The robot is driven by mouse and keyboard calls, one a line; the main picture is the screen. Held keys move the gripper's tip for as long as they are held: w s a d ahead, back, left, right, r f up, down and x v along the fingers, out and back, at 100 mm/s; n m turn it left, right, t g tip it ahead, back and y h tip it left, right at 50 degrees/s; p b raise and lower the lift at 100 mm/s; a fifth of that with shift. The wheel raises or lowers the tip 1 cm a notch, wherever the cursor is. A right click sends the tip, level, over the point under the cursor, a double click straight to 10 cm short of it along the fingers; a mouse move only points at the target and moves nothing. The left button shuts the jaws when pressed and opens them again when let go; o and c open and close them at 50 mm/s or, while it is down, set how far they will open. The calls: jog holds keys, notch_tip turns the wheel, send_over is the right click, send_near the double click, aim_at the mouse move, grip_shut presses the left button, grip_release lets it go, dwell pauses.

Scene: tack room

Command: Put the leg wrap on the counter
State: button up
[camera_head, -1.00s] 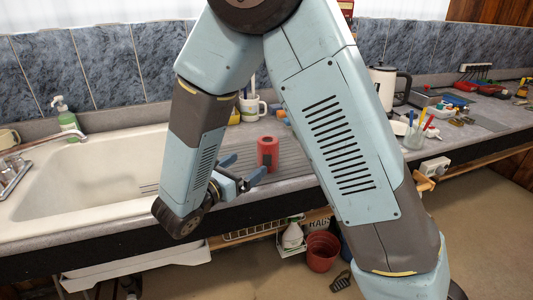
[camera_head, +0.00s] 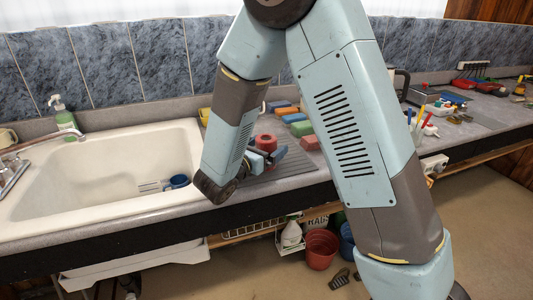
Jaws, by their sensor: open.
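A red roll (camera_head: 265,140), which looks like the leg wrap, stands on the grey ribbed drainboard (camera_head: 292,170) to the right of the sink. The counter (camera_head: 96,222) runs along the wall and carries the sink and drainboard. My gripper (camera_head: 272,155) is open, low over the drainboard, with its fingers at the near side of the roll. The fingers and wrist hide the roll's lower part. I cannot tell whether the roll is between the fingers or touching them.
Several coloured blocks, one of them green (camera_head: 301,128), lie behind and right of the roll. A blue cup (camera_head: 180,181) is in the white sink (camera_head: 100,172). Tools and a pen holder (camera_head: 417,133) occupy the right counter. A red bucket (camera_head: 321,248) stands on the floor below.

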jog(key=shift+x, duration=0.85)
jog(key=c, duration=1.2)
jog(key=shift+r, duration=0.15)
